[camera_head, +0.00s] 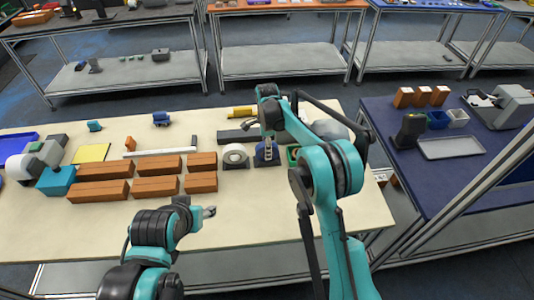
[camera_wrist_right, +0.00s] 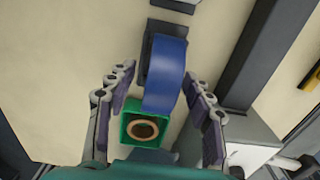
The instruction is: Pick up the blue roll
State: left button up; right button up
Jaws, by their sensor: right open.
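The blue roll (camera_head: 260,153) stands near the right part of the cream table, partly covered by my right gripper in the head view. In the right wrist view the blue roll (camera_wrist_right: 166,75) rests against a dark holder (camera_wrist_right: 153,42). My right gripper (camera_wrist_right: 162,80) is open around it, with one finger on each side and a gap on both sides. I cannot tell its height above the roll. My left gripper (camera_head: 209,212) is over the table's front area, away from the roll; its jaws are too small to read.
A green box (camera_wrist_right: 145,125) with a brown ring inside sits close beside the blue roll. A white roll (camera_head: 236,155) stands left of it. Several brown boxes (camera_head: 155,186) lie further left. A dark bar (camera_head: 238,136) lies behind. The cream table's front strip (camera_head: 250,220) is clear.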

notch_tip(320, 180, down, 2)
jog(key=shift+r, duration=0.1)
grip_shut()
jog(key=shift+r, duration=0.15)
jog(key=shift+r, duration=0.3)
jog(key=r, duration=0.2)
jog(key=r+p, duration=0.1)
jog(key=shift+s+d+r, duration=0.1)
jog(key=shift+d+r, duration=0.1)
jog(key=shift+r, duration=0.2)
jog(key=s+d+r+p, duration=0.2)
jog(key=s+d+r, duration=0.3)
jog(key=d, duration=0.4)
jog(key=shift+s+d+r, duration=0.35)
jog(key=shift+s+r, duration=0.05)
jog(key=shift+r, duration=0.25)
